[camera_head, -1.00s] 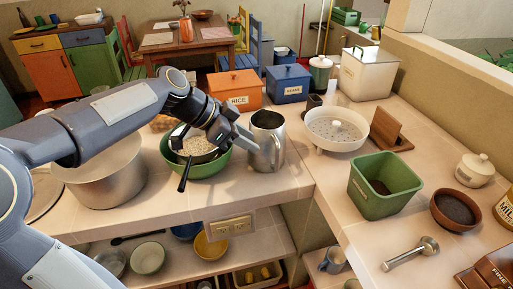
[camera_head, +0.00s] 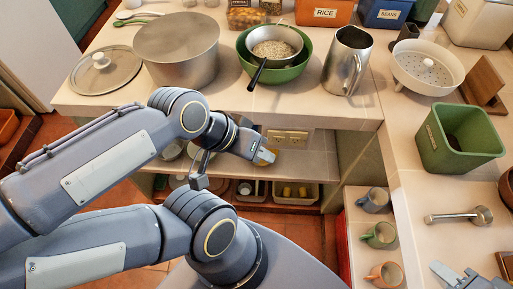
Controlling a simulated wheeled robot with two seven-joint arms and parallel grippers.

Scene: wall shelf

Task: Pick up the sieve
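The sieve (camera_head: 273,47) is a round metal strainer with a black handle, holding pale grains. It rests in the green bowl (camera_head: 245,62) on the counter, its handle pointing towards me over the bowl's near rim. My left gripper (camera_head: 264,155) is in front of the counter edge, over the lower shelf area in the picture, apart from the sieve. Its fingers are too small and overlapped to tell their opening. My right gripper (camera_head: 452,276) shows only in part at the bottom right edge, far from the sieve.
A large pot (camera_head: 176,58) stands left of the bowl, a metal pitcher (camera_head: 347,62) right of it. A white colander (camera_head: 427,72), green bin (camera_head: 458,140) and metal utensil (camera_head: 462,215) are further right. Mugs (camera_head: 379,235) sit below.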

